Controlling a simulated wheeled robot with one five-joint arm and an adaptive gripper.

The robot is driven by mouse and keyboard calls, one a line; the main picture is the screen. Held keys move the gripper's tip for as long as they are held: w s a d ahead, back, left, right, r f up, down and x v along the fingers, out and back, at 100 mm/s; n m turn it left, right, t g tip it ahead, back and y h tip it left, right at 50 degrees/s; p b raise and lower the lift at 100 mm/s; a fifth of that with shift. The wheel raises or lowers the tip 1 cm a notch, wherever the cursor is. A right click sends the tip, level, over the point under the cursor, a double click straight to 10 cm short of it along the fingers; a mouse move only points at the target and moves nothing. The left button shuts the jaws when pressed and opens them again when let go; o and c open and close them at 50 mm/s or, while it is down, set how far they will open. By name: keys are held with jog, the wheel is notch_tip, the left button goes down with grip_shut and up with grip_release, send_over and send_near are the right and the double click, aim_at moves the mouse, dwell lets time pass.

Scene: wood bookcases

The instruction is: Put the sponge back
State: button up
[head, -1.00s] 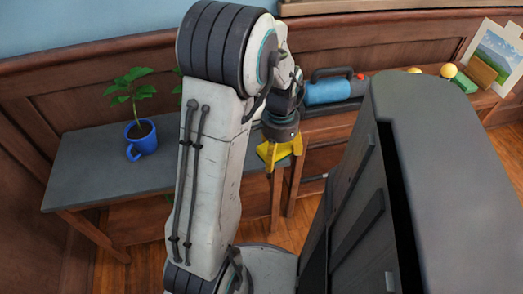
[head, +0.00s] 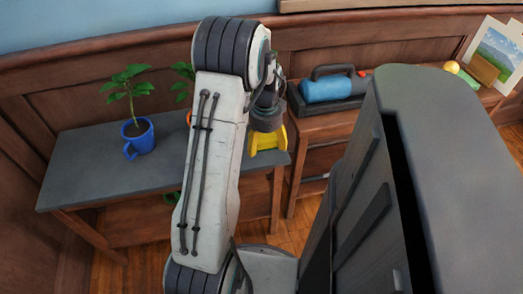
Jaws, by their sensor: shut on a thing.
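My gripper (head: 267,143) hangs from my arm near the right end of the grey-topped table (head: 80,178), partly behind my arm. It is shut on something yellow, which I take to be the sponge. The sponge and the yellow fingers are small here and cannot be told apart clearly. Whether the held thing touches the tabletop cannot be told.
A blue mug with a plant (head: 137,140) stands on the table's left part. A second plant (head: 183,72) is mostly hidden behind my arm. A blue case (head: 328,88) in a dark tray sits on the wooden stand to the right. A yellow ball (head: 451,67) and a picture (head: 497,55) are at far right.

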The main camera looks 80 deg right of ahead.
aim_at(262, 140)
jog(key=shift+w+d+f+b, duration=0.2)
jog(key=shift+w+d+f, duration=0.25)
jog(key=shift+d, duration=0.15)
jog(key=shift+w+d+f+b, duration=0.15)
jog(key=shift+w+d+f, duration=0.2)
jog(key=shift+d, duration=0.25)
jog(key=shift+f+b, duration=1.3)
jog(key=shift+f, duration=0.75)
jog(key=shift+f, duration=0.15)
jog(key=o, duration=1)
jog(key=shift+o, duration=0.2)
notch_tip(262, 140, up, 12)
jog(key=p, duration=0.5)
jog(key=shift+s+a, duration=0.1)
jog(key=shift+r, duration=0.2)
